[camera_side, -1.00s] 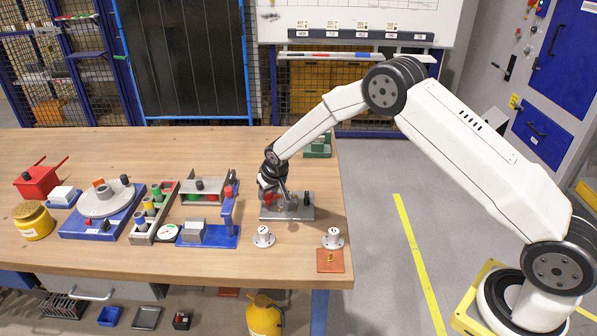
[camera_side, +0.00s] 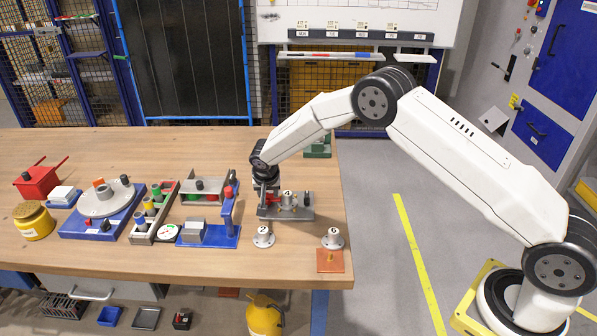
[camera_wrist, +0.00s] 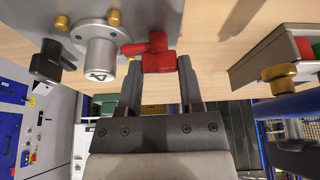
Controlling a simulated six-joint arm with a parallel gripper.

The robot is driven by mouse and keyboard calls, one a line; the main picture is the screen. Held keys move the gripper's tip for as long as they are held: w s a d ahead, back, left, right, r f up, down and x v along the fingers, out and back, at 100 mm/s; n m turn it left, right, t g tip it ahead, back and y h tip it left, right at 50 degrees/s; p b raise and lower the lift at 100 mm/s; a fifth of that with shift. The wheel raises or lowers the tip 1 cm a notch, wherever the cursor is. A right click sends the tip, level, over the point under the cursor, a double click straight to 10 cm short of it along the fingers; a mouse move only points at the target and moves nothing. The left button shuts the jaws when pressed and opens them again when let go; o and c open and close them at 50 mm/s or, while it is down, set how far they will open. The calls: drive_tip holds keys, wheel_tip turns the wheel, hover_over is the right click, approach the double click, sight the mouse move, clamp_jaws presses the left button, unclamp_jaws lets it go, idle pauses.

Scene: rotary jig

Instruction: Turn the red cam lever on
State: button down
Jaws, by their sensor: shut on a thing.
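The red cam lever (camera_wrist: 158,57) shows in the wrist view beside a grey cylinder marked 4 (camera_wrist: 96,52), with its narrow end towards the cylinder. My gripper (camera_wrist: 161,72) has one finger on each side of the lever's thick part and is shut on it. In the side view my gripper (camera_side: 267,187) points down at the left end of the grey plate (camera_side: 300,212). The red lever (camera_side: 272,198) is partly hidden there by the fingers. The cylinder (camera_side: 287,200) stands just right of it. A black clamp knob (camera_wrist: 52,62) sits on the cylinder's far side.
A blue fixture (camera_side: 229,215) with an upright post stands left of the plate. Loose cylinders marked 2 (camera_side: 264,238) and 9 (camera_side: 333,239) stand in front. A rail with coloured parts (camera_side: 152,212) and a blue turntable base (camera_side: 75,227) are farther left. The back of the table is mostly clear.

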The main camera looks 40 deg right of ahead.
drive_tip(key=shift+m, duration=0.5)
drive_tip(key=shift+g, duration=0.3)
drive_tip(key=shift+c, duration=1.2)
unclamp_jaws()
drive_tip(key=shift+a+r+h, duration=0.1)
drive_tip(key=shift+r+h, duration=0.05)
drive_tip(key=shift+h, duration=0.15)
drive_tip(key=v, duration=0.7)
drive_tip(key=shift+s+r, duration=0.15)
drive_tip(key=shift+r, duration=0.05)
drive_tip(key=shift+s, duration=0.1)
